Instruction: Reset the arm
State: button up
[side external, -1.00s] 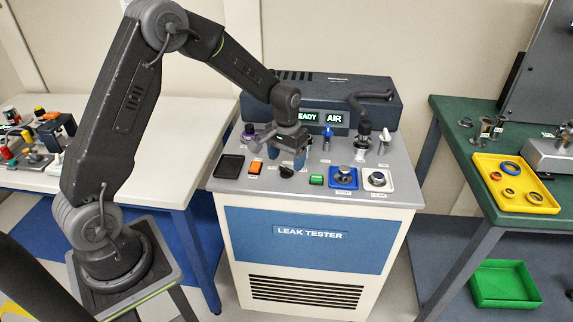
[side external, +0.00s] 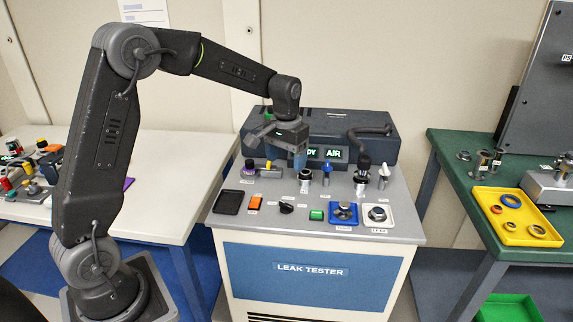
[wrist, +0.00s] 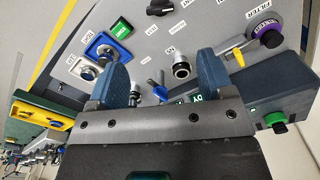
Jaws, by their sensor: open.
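My gripper (side external: 285,160) hangs above the back part of the leak tester (side external: 307,278), in front of its dark rear housing. In the wrist view its two blue fingers (wrist: 165,85) are spread apart with nothing held between them. Below the fingers are a metal fitting (wrist: 181,70) and a blue-handled valve (wrist: 157,90) on the grey panel. My gripper is clear of the panel controls in the side view. The lit display reading AIR (side external: 333,153) is partly hidden by my gripper on its left side.
The panel holds a black tray (side external: 228,202), an orange switch (side external: 255,202), a green button (side external: 316,215), a blue square holder (side external: 343,214) and a white one (side external: 377,215). A green bench (side external: 470,236) with a yellow tray (side external: 517,216) stands right. A white table (side external: 165,150) stands left.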

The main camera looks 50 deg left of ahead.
jog(key=s+d+r+m+t, duration=0.1)
jog(key=s+d+r+t, duration=0.1)
jog(key=s+d+r, duration=0.35)
jog(key=s+d+r+m+t, duration=0.1)
jog(key=s+d, duration=0.1)
jog(key=s, duration=0.7)
jog(key=s+d+r+m+t, duration=0.1)
jog(key=s+d+r+t, duration=0.1)
jog(key=s, duration=0.8)
jog(key=shift+s+d+r+t, duration=0.15)
jog(key=shift+d+r+t, duration=0.1)
jog(key=shift+d+t, duration=0.05)
